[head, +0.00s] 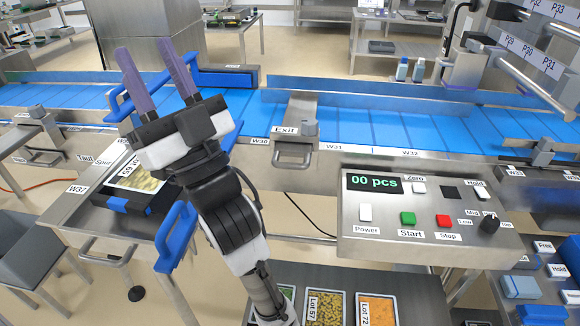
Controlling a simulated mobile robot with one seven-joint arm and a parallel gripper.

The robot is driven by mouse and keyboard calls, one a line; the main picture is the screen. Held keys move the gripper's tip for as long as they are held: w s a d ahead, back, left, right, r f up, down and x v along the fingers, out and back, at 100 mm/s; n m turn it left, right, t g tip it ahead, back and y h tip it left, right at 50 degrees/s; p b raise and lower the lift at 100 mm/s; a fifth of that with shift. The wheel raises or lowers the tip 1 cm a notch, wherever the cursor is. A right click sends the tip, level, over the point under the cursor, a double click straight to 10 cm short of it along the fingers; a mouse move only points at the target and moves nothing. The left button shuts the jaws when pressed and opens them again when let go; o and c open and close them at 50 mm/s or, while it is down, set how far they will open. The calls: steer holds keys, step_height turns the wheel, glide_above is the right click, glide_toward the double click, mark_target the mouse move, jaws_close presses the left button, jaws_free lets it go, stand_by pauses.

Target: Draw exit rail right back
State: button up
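An "Exit" label (284,130) sits on a steel bracket (298,108) that crosses the near side of the blue conveyor. A grey knob (310,129) is beside the label, and a steel loop handle (292,156) hangs below on the front face. A long blue rail (370,97) runs along the belt to the right of the bracket. I cannot tell which of these parts is the exit rail. My gripper (144,47) is at upper left, its two purple fingers apart and pointing away over the belt. Nothing shows between them, and it is well left of the Exit bracket.
A control panel (425,240) with a "00 pcs" display stands at right front. A tray with a film-covered pack (140,175) and a blue handle (175,235) are beside my arm. Food trays (323,308) lie low in front. The belt (350,127) near the bracket looks clear.

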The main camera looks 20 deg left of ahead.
steer(key=w+d+f+m+t+h, duration=0.35)
steer(key=w+f+m+h, duration=0.45)
steer(key=w, duration=0.4)
steer(key=m+g+h+b, duration=0.3)
steer(key=m+g+h, duration=0.3)
steer(key=m, duration=0.7)
glide_toward(293, 168)
steer(key=p+x, duration=0.1)
steer(key=x, duration=1)
steer(key=shift+a+p, duration=0.1)
steer(key=shift+p, duration=0.3)
jaws_close()
